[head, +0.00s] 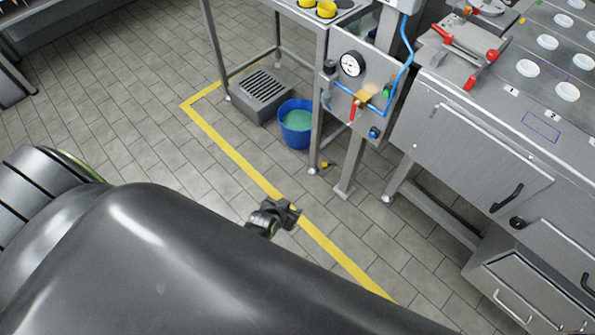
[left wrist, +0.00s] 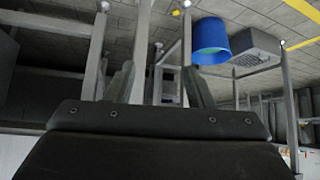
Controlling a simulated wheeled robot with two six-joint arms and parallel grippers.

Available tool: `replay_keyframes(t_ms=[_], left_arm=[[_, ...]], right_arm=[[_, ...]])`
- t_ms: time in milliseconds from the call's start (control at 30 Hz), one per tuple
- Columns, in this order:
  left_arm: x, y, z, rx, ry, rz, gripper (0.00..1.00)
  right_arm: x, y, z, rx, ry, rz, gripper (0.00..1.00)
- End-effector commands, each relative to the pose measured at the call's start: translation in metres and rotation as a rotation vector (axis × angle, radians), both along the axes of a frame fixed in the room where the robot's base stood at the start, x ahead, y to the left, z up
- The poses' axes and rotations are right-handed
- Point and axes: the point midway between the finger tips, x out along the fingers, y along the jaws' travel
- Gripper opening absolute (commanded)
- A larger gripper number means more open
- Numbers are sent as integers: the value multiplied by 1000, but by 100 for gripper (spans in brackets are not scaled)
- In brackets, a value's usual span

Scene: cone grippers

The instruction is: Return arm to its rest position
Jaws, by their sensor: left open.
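My left gripper (head: 283,212) shows small and dark beyond the large dark arm link in the head view, over the tiled floor by the yellow line. In the left wrist view its two fingers (left wrist: 160,82) stand well apart with nothing held between them. The rest of the arm is mostly hidden behind the dark link. My right gripper is not in either view.
A blue bucket (head: 295,122) and a grey slotted box (head: 262,92) stand on the floor near the metal frame. A gauge panel (head: 345,88) is at centre top. A steel counter (head: 470,150) fills the right. Open floor (head: 130,110) lies left of the yellow line (head: 240,160).

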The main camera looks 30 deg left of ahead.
Motion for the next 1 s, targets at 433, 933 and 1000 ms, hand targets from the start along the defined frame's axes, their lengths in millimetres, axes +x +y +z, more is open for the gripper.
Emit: replay_keyframes(t_ms=[433,933,1000], left_arm=[[-17,5,-14,4,38,7,48],[-252,66,-128,63,478,96,48],[-286,74,-136,71,536,109,48]], right_arm=[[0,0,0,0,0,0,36],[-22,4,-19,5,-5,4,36],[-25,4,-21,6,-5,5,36]])
